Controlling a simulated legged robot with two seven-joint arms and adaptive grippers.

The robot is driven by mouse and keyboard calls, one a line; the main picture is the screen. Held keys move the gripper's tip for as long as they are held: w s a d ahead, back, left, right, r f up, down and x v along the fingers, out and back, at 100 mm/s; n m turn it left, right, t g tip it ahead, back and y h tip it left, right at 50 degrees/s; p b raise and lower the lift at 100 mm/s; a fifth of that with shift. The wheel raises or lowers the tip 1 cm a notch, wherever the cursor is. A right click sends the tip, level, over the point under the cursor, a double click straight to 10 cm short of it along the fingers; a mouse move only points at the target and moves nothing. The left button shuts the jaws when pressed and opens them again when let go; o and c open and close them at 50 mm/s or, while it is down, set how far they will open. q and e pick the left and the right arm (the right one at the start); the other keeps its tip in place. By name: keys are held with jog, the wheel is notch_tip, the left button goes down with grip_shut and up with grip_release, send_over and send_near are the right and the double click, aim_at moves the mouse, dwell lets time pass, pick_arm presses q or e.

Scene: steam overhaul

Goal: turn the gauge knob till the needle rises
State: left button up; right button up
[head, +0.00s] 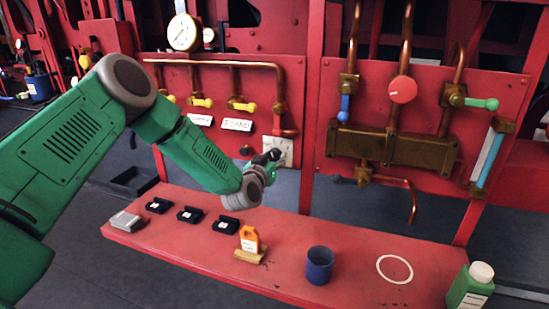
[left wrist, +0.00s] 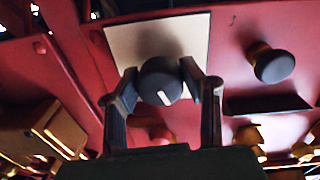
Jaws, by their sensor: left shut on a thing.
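The gauge knob (left wrist: 160,81) is dark and round with a white mark, on a pale square plate (left wrist: 140,42) in the left wrist view. My left gripper (left wrist: 163,80) is shut on it, one finger on each side. In the head view the left gripper (head: 270,157) reaches the pale plate (head: 285,150) low on the red panel; the knob itself is hidden or too small to tell there. A white-faced brass gauge (head: 184,33) stands above the panel; its needle is too small to read exactly. My right gripper is not in view.
Copper pipes and yellow-handled valves (head: 241,104) are on the panel above the gripper. A second dark knob (left wrist: 273,65) sits beside the plate.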

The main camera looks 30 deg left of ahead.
pick_arm(q)
jog(key=shift+m, duration=0.3)
jog(key=m, duration=0.2)
jog(key=shift+m+p, duration=0.3)
jog(key=shift+p, duration=0.05)
jog(key=shift+m, duration=2.2)
jog(key=o, duration=1.2)
jog(key=shift+c, duration=0.2)
